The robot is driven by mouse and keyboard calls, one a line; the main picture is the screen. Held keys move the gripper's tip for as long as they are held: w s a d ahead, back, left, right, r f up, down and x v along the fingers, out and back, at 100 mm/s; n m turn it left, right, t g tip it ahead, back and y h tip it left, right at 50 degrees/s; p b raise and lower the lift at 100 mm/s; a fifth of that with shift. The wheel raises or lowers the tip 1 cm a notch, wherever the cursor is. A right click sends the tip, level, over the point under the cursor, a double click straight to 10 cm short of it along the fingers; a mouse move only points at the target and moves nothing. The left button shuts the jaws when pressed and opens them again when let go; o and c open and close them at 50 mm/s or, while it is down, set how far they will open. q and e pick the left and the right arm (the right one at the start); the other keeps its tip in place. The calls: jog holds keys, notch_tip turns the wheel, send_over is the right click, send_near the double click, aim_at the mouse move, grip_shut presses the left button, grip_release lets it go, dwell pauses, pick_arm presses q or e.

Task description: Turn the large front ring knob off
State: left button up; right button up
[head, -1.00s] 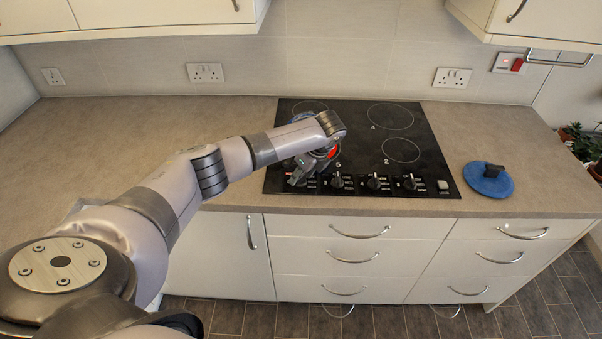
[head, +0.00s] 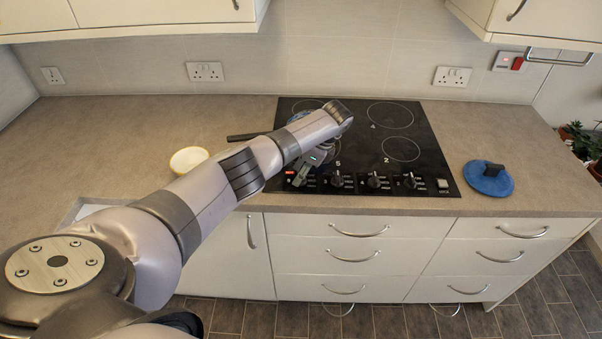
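The black cooktop (head: 425,175) is set in the counter, with a row of black knobs along its front edge. Three knobs show clearly: one at the left (head: 337,180), one in the middle (head: 374,180) and one at the right (head: 409,181). My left gripper (head: 300,180) is at the front left of the cooktop, by the leftmost knob position, and hides any knob there. Its fingers point down and are too small and overlapped to tell open from shut. A small red light shows beside it. My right gripper is not in view.
A blue round lid (head: 488,180) with a dark knob lies right of the cooktop. A pale yellow bowl (head: 188,160) stands on the counter behind my arm. A blue item (head: 299,116) and a dark handle (head: 243,137) show partly behind the arm. The right counter is mostly clear.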

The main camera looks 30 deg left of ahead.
pick_arm(q)
jog(key=shift+n+g+b, duration=0.3)
jog(key=shift+n+b, duration=0.25)
jog(key=shift+n, duration=0.75)
jog(key=o, duration=1.2)
jog(key=shift+c, duration=0.2)
